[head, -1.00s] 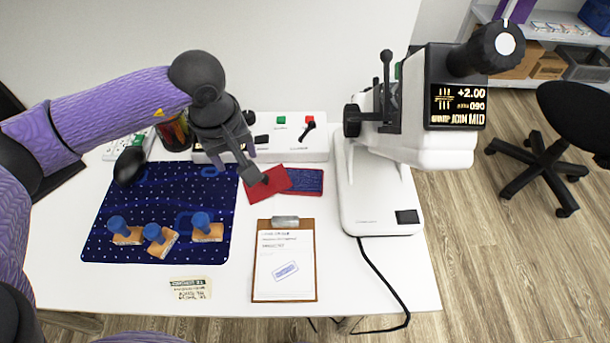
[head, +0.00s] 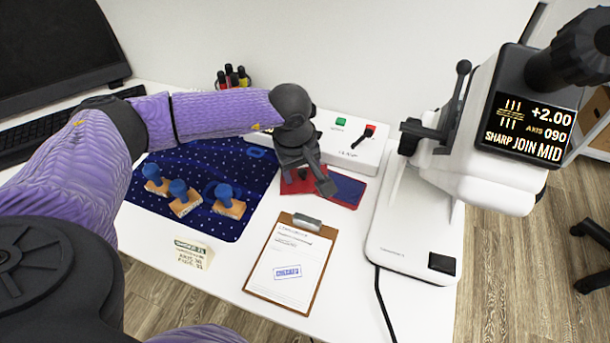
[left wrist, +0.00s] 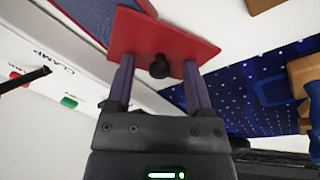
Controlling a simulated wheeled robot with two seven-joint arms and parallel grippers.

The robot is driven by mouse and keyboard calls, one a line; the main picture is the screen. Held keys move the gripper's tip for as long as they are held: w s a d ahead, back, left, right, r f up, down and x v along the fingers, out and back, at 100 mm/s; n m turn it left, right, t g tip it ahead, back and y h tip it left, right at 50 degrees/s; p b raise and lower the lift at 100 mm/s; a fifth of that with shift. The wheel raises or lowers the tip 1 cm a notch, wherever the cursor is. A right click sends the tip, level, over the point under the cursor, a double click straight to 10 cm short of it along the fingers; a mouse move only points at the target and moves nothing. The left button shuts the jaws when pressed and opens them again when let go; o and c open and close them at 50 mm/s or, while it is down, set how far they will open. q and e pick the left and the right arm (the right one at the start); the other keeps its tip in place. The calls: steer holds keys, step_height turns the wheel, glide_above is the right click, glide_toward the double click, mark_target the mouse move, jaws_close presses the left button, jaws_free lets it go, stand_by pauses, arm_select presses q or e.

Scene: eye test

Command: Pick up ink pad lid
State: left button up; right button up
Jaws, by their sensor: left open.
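The ink pad lid is a flat red plate (head: 296,183) on the table, partly covered by my left gripper in the head view. In the left wrist view the lid (left wrist: 185,43) has a small black knob at its middle. My left gripper (head: 322,184) is open over the lid. In the left wrist view the fingers (left wrist: 160,80) stand on either side of the knob, with gaps between. The blue ink pad (head: 347,190) in its red case lies just right of the lid and also shows in the left wrist view (left wrist: 92,12). My right gripper is not in view.
A white control box (head: 350,152) stands behind the lid. A white machine (head: 415,220) stands to the right. Wooden stamps with blue handles (head: 185,202) sit on the dark blue mat (head: 225,150) at left. A clipboard (head: 254,284) lies in front.

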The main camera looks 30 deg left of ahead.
arm_select(q)
steer(key=c, duration=0.7)
jaws_close()
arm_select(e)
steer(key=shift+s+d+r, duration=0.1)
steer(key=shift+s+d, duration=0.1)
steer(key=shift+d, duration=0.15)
arm_select(q)
steer(key=shift+r, duration=0.1)
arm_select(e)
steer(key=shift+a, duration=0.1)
